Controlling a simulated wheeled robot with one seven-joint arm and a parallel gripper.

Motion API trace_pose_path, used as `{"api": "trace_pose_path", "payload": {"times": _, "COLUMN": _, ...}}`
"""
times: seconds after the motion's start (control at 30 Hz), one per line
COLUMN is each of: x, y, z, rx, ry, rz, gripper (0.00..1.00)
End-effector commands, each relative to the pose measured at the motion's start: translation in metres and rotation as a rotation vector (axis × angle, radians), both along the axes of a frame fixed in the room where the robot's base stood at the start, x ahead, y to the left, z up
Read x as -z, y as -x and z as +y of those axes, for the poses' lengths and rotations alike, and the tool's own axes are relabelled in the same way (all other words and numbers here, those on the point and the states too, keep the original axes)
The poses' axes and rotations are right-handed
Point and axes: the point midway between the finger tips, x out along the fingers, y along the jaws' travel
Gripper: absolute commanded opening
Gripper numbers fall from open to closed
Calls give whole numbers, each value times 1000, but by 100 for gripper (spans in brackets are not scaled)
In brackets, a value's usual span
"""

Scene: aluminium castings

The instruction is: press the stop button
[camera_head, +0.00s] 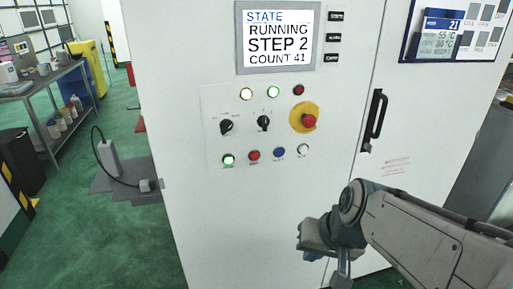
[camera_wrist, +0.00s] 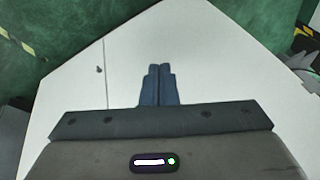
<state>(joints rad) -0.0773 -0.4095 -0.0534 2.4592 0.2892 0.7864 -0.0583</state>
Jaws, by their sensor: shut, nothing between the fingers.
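A large red mushroom button (camera_head: 309,121) stands on a yellow round plate above the row's right end. My gripper (camera_wrist: 160,68) is shut and empty, with its blue-grey fingers together in the wrist view. In the head view it is below and right of the panel, apart from every button.
The screen (camera_head: 278,35) reads RUNNING, STEP 2, COUNT 41. Two dark rotary knobs (camera_head: 226,127) (camera_head: 263,123) and several small lamps sit above the button row. A black door handle (camera_head: 375,117) projects at the right. The cabinet front between panel and gripper is clear.

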Motion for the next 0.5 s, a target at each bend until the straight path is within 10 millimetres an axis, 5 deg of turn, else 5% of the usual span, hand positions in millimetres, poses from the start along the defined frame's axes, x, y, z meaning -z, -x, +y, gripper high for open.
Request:
{"api": "trace_pose_path", "payload": {"times": 0.2, "x": -36, "y": -70, "z": 56, "rx": 149, "ry": -310, "rz": -63, "gripper": 0}}
{"api": "trace_pose_path", "payload": {"times": 0.5, "x": -56, "y": -142, "z": 84, "rx": 405, "ry": -529, "rz": -116, "gripper": 0}}
